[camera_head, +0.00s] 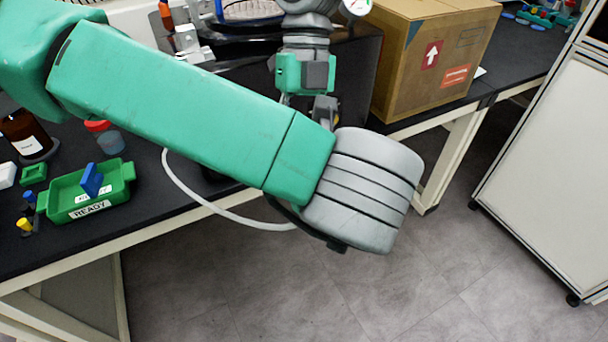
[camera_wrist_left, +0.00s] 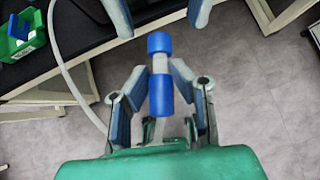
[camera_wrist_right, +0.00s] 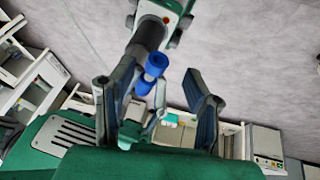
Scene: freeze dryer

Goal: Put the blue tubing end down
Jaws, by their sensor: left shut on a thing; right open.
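The blue tubing end (camera_wrist_left: 158,97) is a blue-banded connector with a pale middle, seen between the fingers of my left gripper (camera_wrist_left: 160,72), which is shut on it. In the head view my left wrist hides this gripper and the connector. The blue bands also show in the right wrist view (camera_wrist_right: 155,66). The pale tubing (camera_head: 230,215) loops off the bench edge towards my left wrist, and it also shows in the left wrist view (camera_wrist_left: 60,55). My right gripper (camera_head: 305,105) is open, with its fingers spread near the connector; I cannot tell whether they touch it.
A black bench (camera_head: 160,238) holds a green tray (camera_head: 128,176) marked READY, bottles and small parts at the left. A cardboard box (camera_head: 425,60) stands behind at the right. A white cabinet (camera_head: 550,140) stands far right. Grey floor (camera_head: 300,305) lies open in front.

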